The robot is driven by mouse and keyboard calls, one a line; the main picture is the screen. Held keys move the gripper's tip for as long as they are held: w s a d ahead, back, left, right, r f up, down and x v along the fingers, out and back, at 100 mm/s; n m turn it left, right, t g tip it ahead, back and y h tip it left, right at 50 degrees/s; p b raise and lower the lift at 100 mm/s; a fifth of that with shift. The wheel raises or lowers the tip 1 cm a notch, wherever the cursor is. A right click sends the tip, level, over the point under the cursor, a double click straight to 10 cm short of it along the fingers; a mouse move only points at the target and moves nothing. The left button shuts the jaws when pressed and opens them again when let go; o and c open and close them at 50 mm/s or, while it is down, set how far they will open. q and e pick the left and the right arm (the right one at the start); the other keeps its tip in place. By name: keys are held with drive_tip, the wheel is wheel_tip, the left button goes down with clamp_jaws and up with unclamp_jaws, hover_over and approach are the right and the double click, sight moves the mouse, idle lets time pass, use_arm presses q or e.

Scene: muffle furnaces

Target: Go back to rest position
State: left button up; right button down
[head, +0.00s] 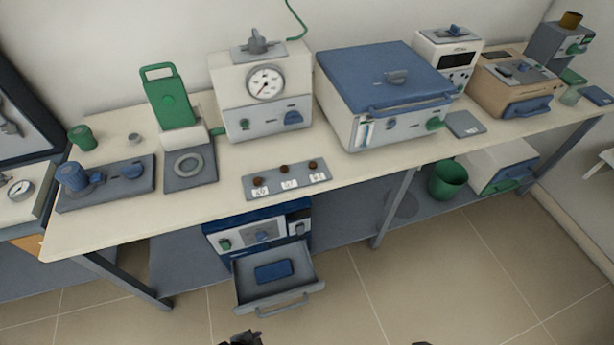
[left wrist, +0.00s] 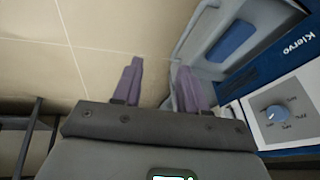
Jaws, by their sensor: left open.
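My left gripper (left wrist: 157,82) is open in the left wrist view, its two purple fingers apart with nothing between them. In the head view only a dark part of it (head: 245,338) shows at the bottom edge, just in front of the open drawer. The drawer (head: 290,287) of the blue furnace (head: 262,235) under the bench is pulled out and holds a blue block (head: 273,271). In the left wrist view the right-hand finger overlaps the edge of the drawer (left wrist: 197,62); I cannot tell whether they touch. A dark sliver at the head view's bottom edge may be my right gripper.
The bench (head: 230,185) carries a blue-lidded furnace (head: 385,90), a gauge unit (head: 262,95) and a tray of small samples (head: 287,181). A bench leg (head: 392,210) stands right of the drawer. A green bin (head: 447,181) sits on the lower shelf. The tiled floor in front is clear.

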use_arm(q)
drive_tip(key=s+a+r+n+y+p, duration=0.1)
drive_tip(key=a+r+n+p, duration=0.1)
drive_tip(key=r+p, duration=1.1)
drive_tip(key=a+r+n+p, duration=0.2)
drive_tip(key=r+p, duration=1.1)
drive_tip(key=r, duration=1.8)
drive_tip(key=s+a+r+n+y+p, duration=0.1)
drive_tip(key=r+n+p, duration=0.5)
drive_tip(key=r+p, duration=0.8)
wheel_tip(320, 180, up, 9)
drive_tip(key=shift+s+a+f+y, duration=0.2)
drive_tip(key=shift+s+a+y, duration=0.1)
drive_tip(key=shift+s+a, duration=0.1)
